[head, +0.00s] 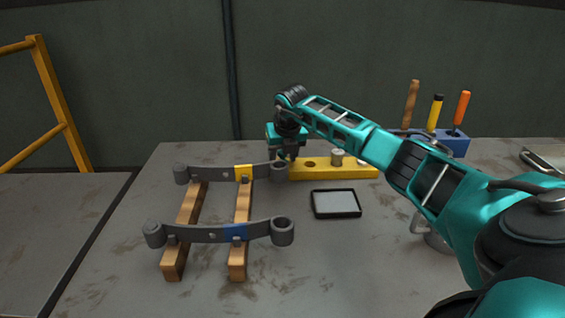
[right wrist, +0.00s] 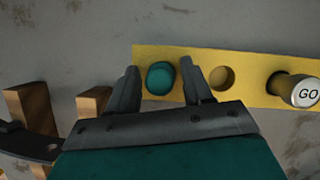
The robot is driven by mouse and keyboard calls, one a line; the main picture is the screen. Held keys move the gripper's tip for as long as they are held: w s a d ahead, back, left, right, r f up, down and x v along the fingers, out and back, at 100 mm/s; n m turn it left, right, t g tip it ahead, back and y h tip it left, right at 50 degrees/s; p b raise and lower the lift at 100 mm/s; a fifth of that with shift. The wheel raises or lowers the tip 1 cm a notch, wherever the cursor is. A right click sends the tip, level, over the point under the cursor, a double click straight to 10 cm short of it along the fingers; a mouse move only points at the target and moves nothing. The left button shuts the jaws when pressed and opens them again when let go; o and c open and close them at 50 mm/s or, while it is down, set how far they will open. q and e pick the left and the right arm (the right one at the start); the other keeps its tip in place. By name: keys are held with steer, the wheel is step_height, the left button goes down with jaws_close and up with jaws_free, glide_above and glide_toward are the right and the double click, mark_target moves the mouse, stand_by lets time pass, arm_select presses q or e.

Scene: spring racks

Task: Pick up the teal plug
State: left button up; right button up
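The teal plug (right wrist: 161,78) shows in the right wrist view as a rounded teal top, in the left end of the yellow block (right wrist: 149,54). My right gripper (right wrist: 160,66) points down over that end, its two dark fingers apart on either side of the plug, with small gaps on both sides. In the head view my right gripper (head: 288,156) is over the left end of the yellow block (head: 345,174) and hides the plug. My left gripper is not in view.
Beside the plug are an empty hole (right wrist: 222,78) and a white-topped "GO" plug (right wrist: 305,92). Left stand two leaf springs, the rear one (head: 212,175) near my gripper, on wooden bars (head: 240,204). A black-framed tray (head: 335,217) lies in front; a blue tool holder (head: 455,147) stands behind right.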

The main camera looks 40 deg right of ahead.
steer(key=c, duration=0.7)
steer(key=shift+r, duration=0.15)
